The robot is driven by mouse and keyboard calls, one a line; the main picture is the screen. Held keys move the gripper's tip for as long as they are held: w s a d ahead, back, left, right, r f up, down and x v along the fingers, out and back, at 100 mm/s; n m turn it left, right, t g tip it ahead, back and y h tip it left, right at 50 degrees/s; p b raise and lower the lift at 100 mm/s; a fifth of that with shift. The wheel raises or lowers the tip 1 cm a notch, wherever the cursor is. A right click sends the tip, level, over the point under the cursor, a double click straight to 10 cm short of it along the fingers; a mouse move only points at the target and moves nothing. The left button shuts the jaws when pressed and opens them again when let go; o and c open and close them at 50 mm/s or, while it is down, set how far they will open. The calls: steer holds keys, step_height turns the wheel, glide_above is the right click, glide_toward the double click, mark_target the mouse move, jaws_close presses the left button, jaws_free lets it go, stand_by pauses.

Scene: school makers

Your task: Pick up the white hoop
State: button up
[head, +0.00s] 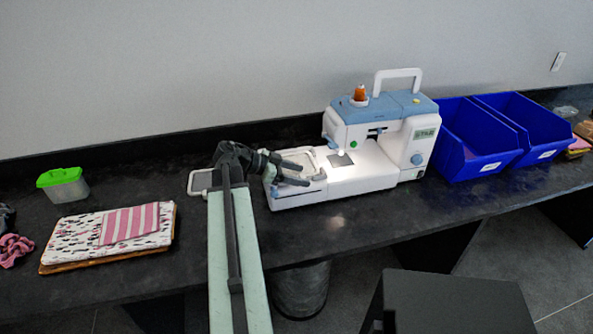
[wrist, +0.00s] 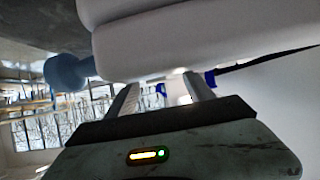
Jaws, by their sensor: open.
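A white frame-shaped hoop (head: 191,183) lies on the dark counter left of the sewing machine in the head view. Its right part is hidden behind my arm. My gripper (head: 304,175) is right of this hoop, at the left end of the white sewing machine (head: 365,178), with its two fingers pointing right over the machine's bed. The fingers are apart and nothing shows between them. In the wrist view my gripper (wrist: 163,85) has its fingers spread close to a large white rounded body, and whether they touch it I cannot tell.
Two blue bins (head: 478,145) stand right of the machine. A patterned fabric pile (head: 115,235) and a green-lidded box (head: 65,185) are on the left. A blue knob (wrist: 68,72) shows in the wrist view. Bare counter lies between the fabric and my arm.

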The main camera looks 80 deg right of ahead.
jaws_close()
step_height(320, 180, up, 10)
steer(key=p, duration=1)
steer(key=shift+r, duration=0.2)
